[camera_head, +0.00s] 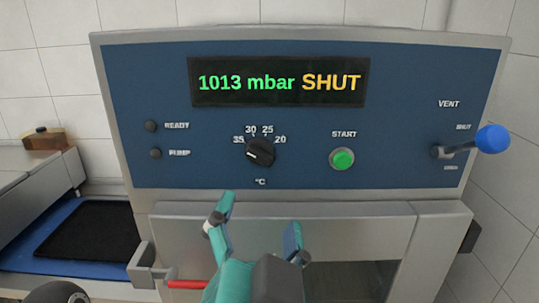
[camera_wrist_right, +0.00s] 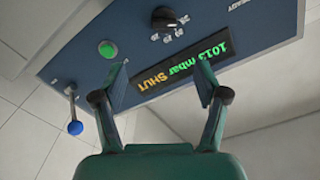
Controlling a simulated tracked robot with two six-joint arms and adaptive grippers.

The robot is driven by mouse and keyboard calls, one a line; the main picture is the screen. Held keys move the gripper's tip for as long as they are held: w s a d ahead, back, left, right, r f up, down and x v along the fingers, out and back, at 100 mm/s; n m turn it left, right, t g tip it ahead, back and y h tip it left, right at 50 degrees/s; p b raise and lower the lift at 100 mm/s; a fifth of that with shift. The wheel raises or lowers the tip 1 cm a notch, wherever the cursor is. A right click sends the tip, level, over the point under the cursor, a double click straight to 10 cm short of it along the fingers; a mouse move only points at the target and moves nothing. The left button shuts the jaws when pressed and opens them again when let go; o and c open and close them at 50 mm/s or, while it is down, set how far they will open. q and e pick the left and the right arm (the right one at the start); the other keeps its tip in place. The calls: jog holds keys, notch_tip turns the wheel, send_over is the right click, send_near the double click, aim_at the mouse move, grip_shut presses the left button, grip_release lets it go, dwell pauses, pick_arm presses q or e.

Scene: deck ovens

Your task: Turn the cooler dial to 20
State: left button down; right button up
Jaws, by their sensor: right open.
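The cooler dial (camera_head: 260,152) is a black knob on the blue panel, with 35, 30, 25 and 20 around its upper side and °C below. Its pale mark appears to point left, on the side of the 35. In the right wrist view the dial (camera_wrist_right: 164,18) shows upside down at the top. My right gripper (camera_head: 259,220) is open and empty, below the dial in the head view and apart from it. Its two spread fingers also show in the right wrist view (camera_wrist_right: 161,79). My left gripper is not in view.
The display (camera_head: 279,82) reads "1013 mbar SHUT". A green START button (camera_head: 342,158) is right of the dial. A blue-knobbed vent lever (camera_head: 491,139) sticks out at the far right. A red bar (camera_head: 187,284) is at lower left, beside a metal bracket (camera_head: 141,266).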

aim_at(259, 160)
jog(key=w+p, duration=0.1)
jog(key=w, duration=0.4)
jog(key=w+p, duration=0.1)
jog(key=w, duration=0.9)
jog(key=shift+w+a+p, duration=0.1)
jog(key=shift+a+p, duration=0.2)
jog(key=shift+p, duration=0.1)
